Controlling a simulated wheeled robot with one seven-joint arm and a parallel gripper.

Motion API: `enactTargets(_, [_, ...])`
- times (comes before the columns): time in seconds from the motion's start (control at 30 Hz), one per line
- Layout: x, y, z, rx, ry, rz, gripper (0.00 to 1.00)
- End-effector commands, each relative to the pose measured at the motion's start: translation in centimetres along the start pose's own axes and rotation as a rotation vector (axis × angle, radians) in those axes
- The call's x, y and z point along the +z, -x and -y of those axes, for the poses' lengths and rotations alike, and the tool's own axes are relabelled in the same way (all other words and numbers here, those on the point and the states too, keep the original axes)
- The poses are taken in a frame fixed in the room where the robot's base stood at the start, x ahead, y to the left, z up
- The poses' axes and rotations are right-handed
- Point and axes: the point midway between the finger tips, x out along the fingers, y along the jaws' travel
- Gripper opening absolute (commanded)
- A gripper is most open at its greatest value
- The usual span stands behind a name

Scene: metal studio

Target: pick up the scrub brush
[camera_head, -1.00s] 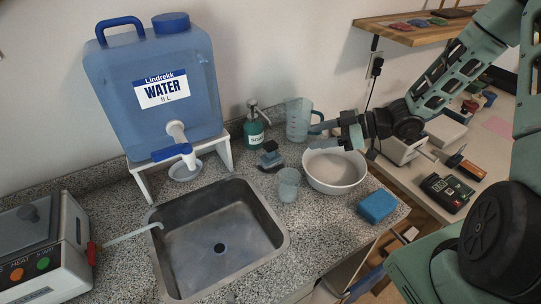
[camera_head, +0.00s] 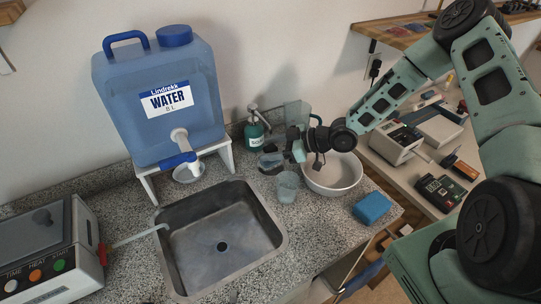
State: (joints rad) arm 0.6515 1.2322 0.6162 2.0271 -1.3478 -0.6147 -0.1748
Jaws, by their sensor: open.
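The scrub brush (camera_head: 271,162) appears to be the small dark and grey-blue item on the speckled counter behind the sink, in front of the green soap bottle. My gripper (camera_head: 285,158) is open, just to the right of the brush and close to it. The gripper partly covers the brush's right side. I cannot tell whether its fingers touch the brush.
A soap bottle (camera_head: 254,136) stands behind the brush. A clear cup (camera_head: 287,187), a white bowl (camera_head: 333,185), a jug (camera_head: 297,112) and a blue sponge (camera_head: 372,208) are nearby. The sink (camera_head: 222,247) and water tank (camera_head: 160,95) lie left.

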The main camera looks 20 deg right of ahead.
Motion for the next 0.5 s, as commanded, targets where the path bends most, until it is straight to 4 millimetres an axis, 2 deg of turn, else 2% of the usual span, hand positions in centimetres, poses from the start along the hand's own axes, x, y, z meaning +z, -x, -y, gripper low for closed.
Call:
enactTargets(0.27, [0.04,-0.49,-0.05,0.001,0.0,0.0,0.56])
enactTargets(0.3, [0.04,-0.48,-0.05,0.001,0.0,0.0,0.51])
enactTargets(0.43, [0.04,-0.47,-0.04,0.001,0.0,0.0,0.14])
enactTargets(0.47, [0.04,-0.47,-0.04,0.001,0.0,0.0,0.1])
enactTargets(0.5, [0.04,-0.46,-0.04,0.001,0.0,0.0,0.09])
